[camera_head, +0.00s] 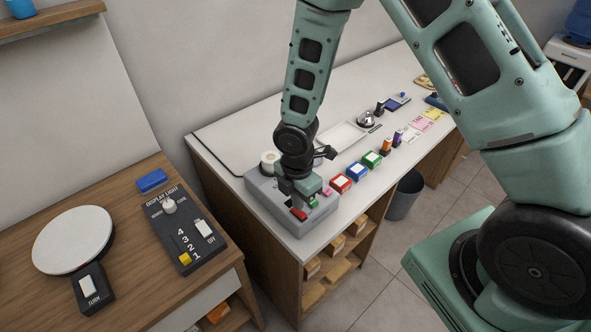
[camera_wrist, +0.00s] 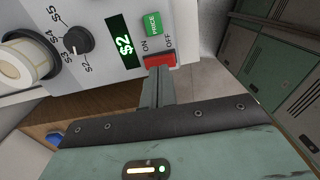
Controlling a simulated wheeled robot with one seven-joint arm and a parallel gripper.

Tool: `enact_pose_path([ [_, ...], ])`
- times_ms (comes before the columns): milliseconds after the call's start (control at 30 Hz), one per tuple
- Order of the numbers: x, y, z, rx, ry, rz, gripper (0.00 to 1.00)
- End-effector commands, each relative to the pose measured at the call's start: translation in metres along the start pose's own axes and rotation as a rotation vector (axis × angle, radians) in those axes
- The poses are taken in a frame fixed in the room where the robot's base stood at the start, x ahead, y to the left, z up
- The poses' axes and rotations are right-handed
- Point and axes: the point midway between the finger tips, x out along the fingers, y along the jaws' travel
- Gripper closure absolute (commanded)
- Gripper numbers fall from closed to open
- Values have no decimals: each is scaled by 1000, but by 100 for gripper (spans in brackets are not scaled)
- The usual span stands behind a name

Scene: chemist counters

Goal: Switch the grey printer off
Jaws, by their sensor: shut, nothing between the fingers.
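The grey printer (camera_head: 262,201) stands on the near left end of the white counter, with a paper roll (camera_head: 269,160) at its back. In the wrist view the printer's face (camera_wrist: 100,30) has a black dial (camera_wrist: 79,40), a lit green "$2" display (camera_wrist: 124,46) and a green PRICE button (camera_wrist: 153,23). Its red switch (camera_wrist: 161,60) is beside the ON and OFF labels. My gripper (camera_wrist: 158,76) is shut and empty, its fingertips at the red switch's edge. I cannot tell if they touch or which way the switch is tipped. In the head view my gripper (camera_head: 299,205) is over the printer's front.
Red (camera_head: 341,183), blue (camera_head: 357,170) and green (camera_head: 372,160) boxes stand right of the printer. A white tray (camera_head: 342,136) and bell (camera_head: 366,118) are farther back. A wooden counter at left holds a display light panel (camera_head: 184,232) and round turntable (camera_head: 73,240).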

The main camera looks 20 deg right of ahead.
Motion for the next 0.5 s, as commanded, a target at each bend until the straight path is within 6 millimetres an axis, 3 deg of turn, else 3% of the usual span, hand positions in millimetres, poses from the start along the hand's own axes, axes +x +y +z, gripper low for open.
enact_pose_path([
  [33, -15, 1, -2, -1, 0, 1, 100],
  [500, -100, 16, -7, 3, 0, 6, 100],
])
